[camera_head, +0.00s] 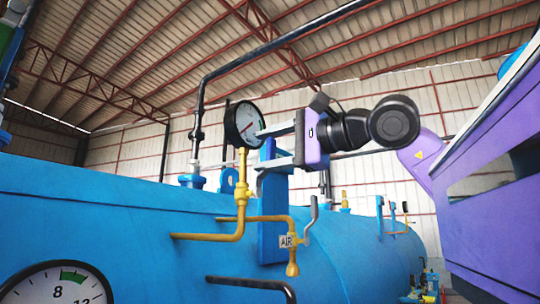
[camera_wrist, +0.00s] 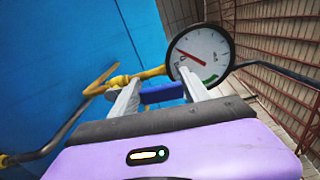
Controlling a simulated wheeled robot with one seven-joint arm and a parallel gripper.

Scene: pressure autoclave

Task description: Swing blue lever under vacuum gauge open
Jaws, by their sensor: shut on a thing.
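The vacuum gauge (camera_head: 244,123) has a white dial and black rim. It stands on a yellow pipe (camera_head: 242,175) above the blue tank. In the wrist view the gauge (camera_wrist: 201,54) is just beyond my fingertips. A blue bar (camera_wrist: 163,93), which looks like the lever, lies between my two fingers there, beside the yellow fitting under the gauge. My gripper (camera_head: 263,150) is to the right of the gauge in the head view and is shut on the blue bar (camera_wrist: 160,92). In the head view I cannot make out the lever apart from the blue plate behind it.
A blue upright plate (camera_head: 272,220) stands behind the yellow pipes. A grey-handled valve (camera_head: 311,217) with an AIR tag (camera_head: 288,241) is below my gripper. A black pipe (camera_head: 198,125) rises at the left. The large blue tank (camera_head: 90,215) fills the lower left, with another gauge (camera_head: 58,286) in front.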

